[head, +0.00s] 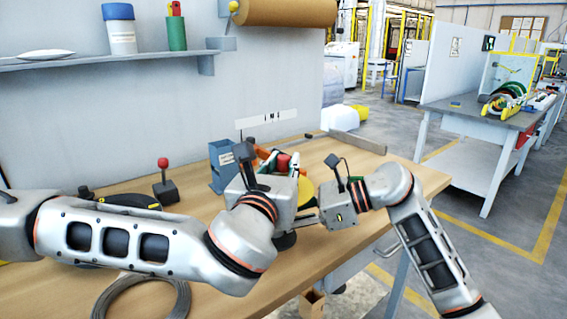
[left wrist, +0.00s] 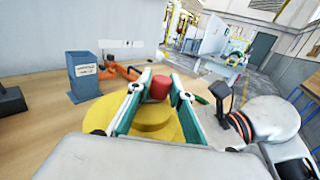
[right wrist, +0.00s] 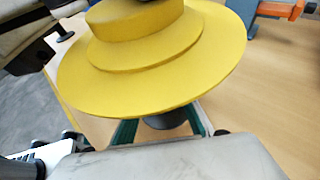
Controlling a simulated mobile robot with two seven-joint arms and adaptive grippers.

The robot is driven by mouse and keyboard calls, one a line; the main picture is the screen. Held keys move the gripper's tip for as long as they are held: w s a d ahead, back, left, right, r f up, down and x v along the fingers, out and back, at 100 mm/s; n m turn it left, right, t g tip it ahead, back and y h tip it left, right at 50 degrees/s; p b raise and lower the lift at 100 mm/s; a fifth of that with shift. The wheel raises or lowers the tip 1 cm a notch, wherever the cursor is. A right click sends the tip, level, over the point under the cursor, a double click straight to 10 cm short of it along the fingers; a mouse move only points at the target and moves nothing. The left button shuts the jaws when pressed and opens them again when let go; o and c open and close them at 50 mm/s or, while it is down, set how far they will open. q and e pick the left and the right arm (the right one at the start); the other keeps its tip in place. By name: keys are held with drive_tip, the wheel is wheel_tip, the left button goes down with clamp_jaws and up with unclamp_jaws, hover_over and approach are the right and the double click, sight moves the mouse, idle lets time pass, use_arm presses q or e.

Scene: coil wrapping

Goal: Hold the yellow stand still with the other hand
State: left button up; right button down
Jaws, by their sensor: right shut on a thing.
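The yellow stand (head: 305,189) is on the wooden table, mostly hidden behind my grippers in the head view. The left wrist view shows its stepped round discs (left wrist: 150,125) with a red cylinder (left wrist: 159,88) above them. My left gripper (left wrist: 158,80) reaches over the stand, its green fingers apart on either side of the red cylinder. In the right wrist view the wide yellow disc (right wrist: 150,75) fills the upper part. My right gripper (right wrist: 165,118) is shut on the stand's dark stem below the disc; the disc partly hides the contact.
A blue bin (head: 224,165) and a joystick with a red knob (head: 164,180) stand left of the stand. Orange clamps (left wrist: 120,70) lie behind it. A grey wire coil (head: 145,298) lies at the near edge. The table's right side is largely clear.

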use_arm(q)
clamp_jaws()
drive_tip(key=shift+d, duration=0.1)
drive_tip(key=shift+s+n+y, duration=0.1)
drive_tip(key=shift+n+y, duration=0.2)
drive_tip(key=shift+y, duration=0.1)
drive_tip(key=shift+n+t+y, duration=0.3)
drive_tip(key=shift+n+y, duration=0.8)
drive_tip(key=shift+y, duration=0.6)
drive_tip(key=shift+n+y, duration=0.4)
drive_tip(key=shift+y, duration=0.3)
